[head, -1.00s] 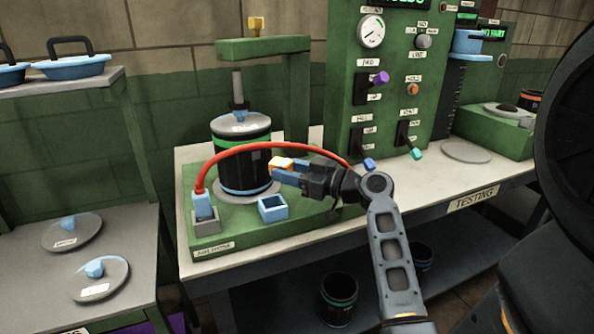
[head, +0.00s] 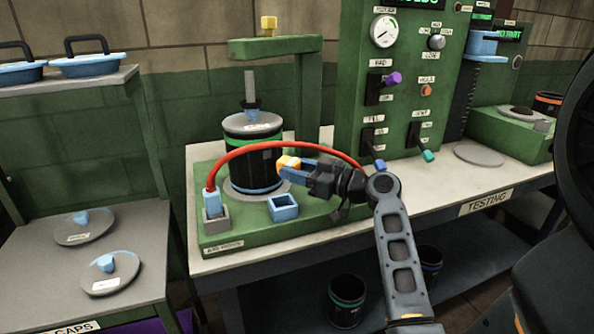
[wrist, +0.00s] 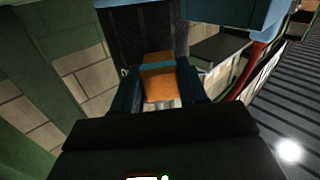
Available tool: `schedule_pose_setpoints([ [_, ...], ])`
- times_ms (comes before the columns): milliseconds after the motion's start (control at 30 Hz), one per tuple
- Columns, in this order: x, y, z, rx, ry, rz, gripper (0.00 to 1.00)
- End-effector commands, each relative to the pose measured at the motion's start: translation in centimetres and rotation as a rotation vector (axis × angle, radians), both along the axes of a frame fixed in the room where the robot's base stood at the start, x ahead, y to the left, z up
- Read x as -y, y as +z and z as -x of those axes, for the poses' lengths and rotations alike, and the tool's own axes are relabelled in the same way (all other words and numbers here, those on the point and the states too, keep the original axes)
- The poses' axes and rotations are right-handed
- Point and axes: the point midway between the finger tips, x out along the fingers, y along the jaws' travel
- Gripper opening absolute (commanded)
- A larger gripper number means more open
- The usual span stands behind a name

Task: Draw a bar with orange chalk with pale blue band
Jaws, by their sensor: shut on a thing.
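The orange chalk (head: 289,162) is between the blue fingertips of my gripper (head: 293,169), in front of the right side of the black sleeve. In the wrist view the chalk (wrist: 158,87) shows its pale blue band (wrist: 158,64), and my gripper (wrist: 157,82) is shut on it from both sides. The black sleeve (head: 247,158), with green and blue bands, stands upright under the press on the green test stand. A dark surface lies just past the chalk in the wrist view; I cannot tell whether they touch. No chalk mark is visible on the sleeve.
A red hose (head: 270,146) arches in front of the sleeve, close to my gripper. A blue open square socket (head: 284,208) sits on the green base (head: 228,236). A green panel (head: 408,95) with switches stands right. Lids (head: 112,272) lie on the left table.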

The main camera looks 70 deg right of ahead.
Motion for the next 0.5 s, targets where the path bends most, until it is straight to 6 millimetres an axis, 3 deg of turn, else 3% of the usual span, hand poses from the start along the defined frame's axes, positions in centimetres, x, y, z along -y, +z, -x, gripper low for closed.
schedule_pose_setpoints([
  [500,4.2,-0.3,1.1,-0.001,-0.017,0.01,0.18],
])
